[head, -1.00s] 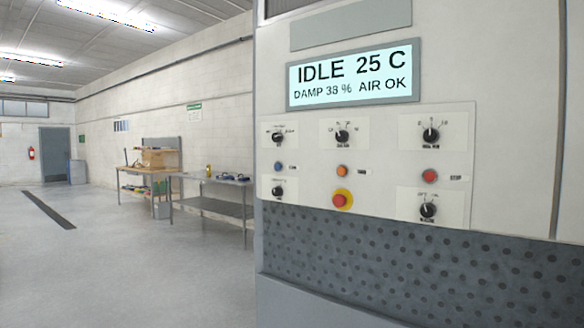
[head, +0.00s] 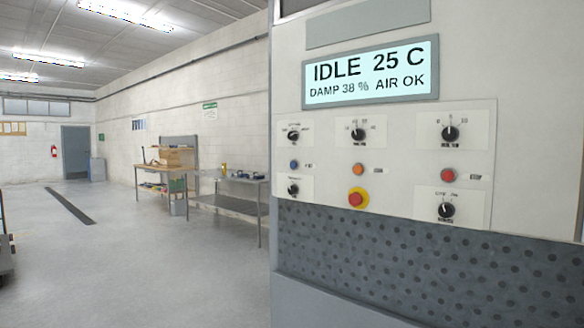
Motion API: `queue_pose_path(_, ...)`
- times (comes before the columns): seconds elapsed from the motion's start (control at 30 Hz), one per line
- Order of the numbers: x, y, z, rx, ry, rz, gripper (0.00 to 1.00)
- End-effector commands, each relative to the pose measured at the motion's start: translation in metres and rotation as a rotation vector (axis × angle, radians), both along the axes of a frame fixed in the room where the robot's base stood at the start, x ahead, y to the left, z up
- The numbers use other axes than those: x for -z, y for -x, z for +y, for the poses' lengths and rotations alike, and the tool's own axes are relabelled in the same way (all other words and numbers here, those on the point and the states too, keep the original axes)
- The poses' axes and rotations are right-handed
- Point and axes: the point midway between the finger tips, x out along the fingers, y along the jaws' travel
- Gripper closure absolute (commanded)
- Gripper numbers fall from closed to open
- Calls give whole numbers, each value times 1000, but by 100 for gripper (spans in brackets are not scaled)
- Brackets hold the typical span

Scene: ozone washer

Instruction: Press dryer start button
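The dryer's control panel (head: 400,150) fills the right side of the head view, upright and facing me at a slight angle. Its screen (head: 371,72) reads IDLE 25 C, DAMP 38 %, AIR OK. A row of round buttons runs across the panel: a blue button (head: 294,165), an orange button (head: 359,169) and a red button (head: 448,175). Their small labels are too blurred to tell surely which one is start. A red mushroom button on a yellow ring (head: 356,198) sits below the orange one. My gripper is not in view.
Several black knobs (head: 450,133) sit around the buttons. A dimpled grey panel (head: 400,265) lies below. A metal table (head: 228,203) and a wooden workbench (head: 162,170) stand along the wall. Open floor (head: 170,260) lies left of the machine. A dark cart edge (head: 5,250) shows at far left.

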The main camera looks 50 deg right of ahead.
Motion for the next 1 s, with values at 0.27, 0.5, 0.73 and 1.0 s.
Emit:
queue_pose_path(0.27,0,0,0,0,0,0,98)
queue_pose_path(0.5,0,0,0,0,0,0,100)
queue_pose_path(0.73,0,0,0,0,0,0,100)
queue_pose_path(1.0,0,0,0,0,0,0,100)
